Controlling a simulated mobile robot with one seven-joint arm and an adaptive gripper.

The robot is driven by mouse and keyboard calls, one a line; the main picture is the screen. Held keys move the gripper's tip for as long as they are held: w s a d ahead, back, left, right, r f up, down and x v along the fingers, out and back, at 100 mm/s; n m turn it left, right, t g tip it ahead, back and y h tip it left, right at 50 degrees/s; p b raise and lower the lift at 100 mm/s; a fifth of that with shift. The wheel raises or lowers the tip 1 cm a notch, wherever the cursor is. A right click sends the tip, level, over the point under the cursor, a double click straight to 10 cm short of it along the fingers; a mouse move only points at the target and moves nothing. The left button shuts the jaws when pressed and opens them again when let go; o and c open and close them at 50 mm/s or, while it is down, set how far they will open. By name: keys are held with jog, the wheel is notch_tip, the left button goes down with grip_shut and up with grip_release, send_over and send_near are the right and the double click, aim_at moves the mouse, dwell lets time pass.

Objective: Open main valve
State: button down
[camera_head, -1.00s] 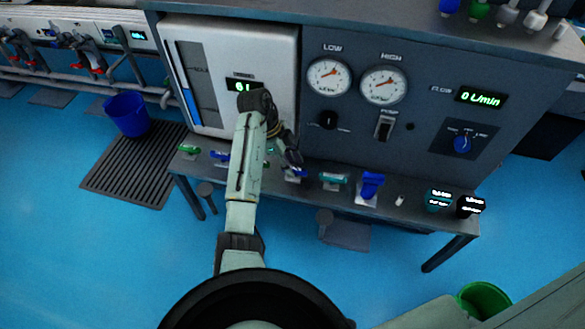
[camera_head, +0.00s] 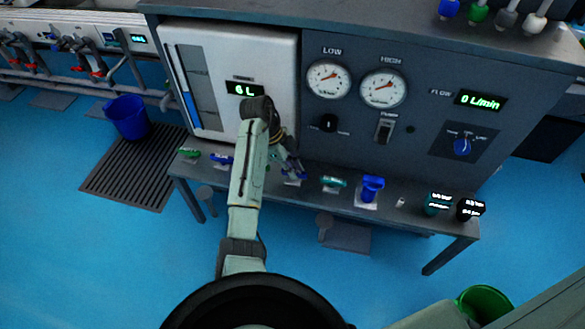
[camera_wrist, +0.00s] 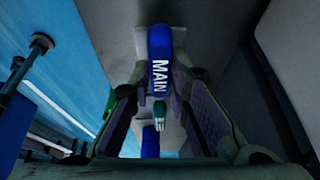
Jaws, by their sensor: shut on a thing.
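The main valve has a blue handle marked MAIN (camera_wrist: 160,78), which fills the upper middle of the wrist view between my two fingers. In the wrist view my gripper (camera_wrist: 158,92) is shut on the handle, with one finger on each side. The valve's body is mostly hidden by my fingers.
Green (camera_head: 190,153) and blue (camera_head: 221,159) handles stand to the left. The flow display (camera_head: 481,100) reads 0 L/min; the tank display (camera_head: 244,90) reads 6 L.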

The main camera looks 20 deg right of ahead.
jog(key=shift+n+p, duration=0.3)
jog(key=shift+p, duration=0.1)
jog(key=n+p, duration=0.1)
jog(key=n+t+p, duration=0.1)
jog(key=shift+s+r+n+h+p, duration=0.2)
jog(key=shift+n+h+p, duration=0.1)
jog(key=shift+h+p, duration=0.1)
jog(key=n+t+p, duration=0.1)
jog(key=n+p, duration=0.1)
jog(key=n+t+p, duration=0.1)
jog(key=n+p, duration=0.2)
jog(key=shift+s, duration=0.1)
jog(key=n+t+p, duration=0.1)
jog(key=n+p, duration=0.1)
jog(key=n, duration=0.1)
jog(key=n+t+p, duration=0.1)
jog(key=n+p, duration=0.1)
jog(key=shift+s+n+y, duration=0.1)
jog(key=shift+n+y, duration=0.3)
jog(key=shift+f+n+t+y+p, duration=0.1)
jog(key=shift+n+t+y+p, duration=0.15)
jog(key=shift+n+p, duration=0.55)
jog(key=shift+f+n+t+y+p, duration=0.1)
jog(key=shift+n+t+y+p, duration=0.3)
jog(key=shift+n, duration=0.7)
jog(key=c, duration=1.5)
grip_release()
